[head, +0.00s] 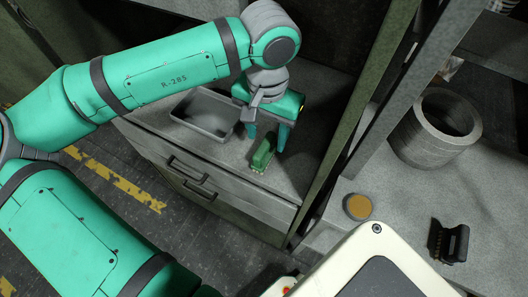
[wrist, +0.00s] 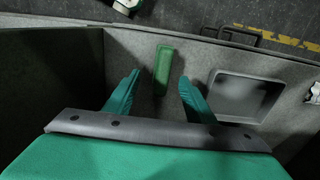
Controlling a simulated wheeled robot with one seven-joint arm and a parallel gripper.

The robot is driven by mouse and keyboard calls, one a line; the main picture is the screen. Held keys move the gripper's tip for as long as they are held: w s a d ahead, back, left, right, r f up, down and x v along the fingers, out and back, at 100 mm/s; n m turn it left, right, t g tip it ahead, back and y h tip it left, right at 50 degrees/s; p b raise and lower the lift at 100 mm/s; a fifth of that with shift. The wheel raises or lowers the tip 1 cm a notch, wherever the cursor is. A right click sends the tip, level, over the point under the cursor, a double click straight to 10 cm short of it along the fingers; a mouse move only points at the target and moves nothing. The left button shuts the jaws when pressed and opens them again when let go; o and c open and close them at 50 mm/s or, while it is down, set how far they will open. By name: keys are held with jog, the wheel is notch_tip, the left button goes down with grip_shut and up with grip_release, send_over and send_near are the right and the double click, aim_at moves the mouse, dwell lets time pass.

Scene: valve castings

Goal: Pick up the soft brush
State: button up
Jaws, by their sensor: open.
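A green brush (head: 262,154) with pale bristles along its lower edge lies on the grey cabinet top (head: 225,165). It also shows in the wrist view as a narrow green block (wrist: 163,66), between and just beyond my fingertips. My gripper (head: 268,137) points down close by the brush, with its two green fingers spread apart. In the wrist view my gripper (wrist: 160,80) is open, with nothing held between the fingers. I cannot tell the exact height of the fingertips over the brush.
A shallow grey tray (head: 205,114) sits left of the brush; it also shows right of my fingers in the wrist view (wrist: 240,97). A green upright panel (head: 345,130) stands to the right. Beyond it are a metal ring (head: 437,128), a tan disc (head: 358,206) and a black brush-like item (head: 450,242).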

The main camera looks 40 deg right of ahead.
aim_at(265, 153)
jog(key=shift+w+a+f, duration=0.1)
jog(key=shift+w+f, duration=0.05)
jog(key=shift+f, duration=2)
jog(key=shift+w+f, duration=0.1)
jog(key=shift+f, duration=2.05)
jog(key=c, duration=1.2)
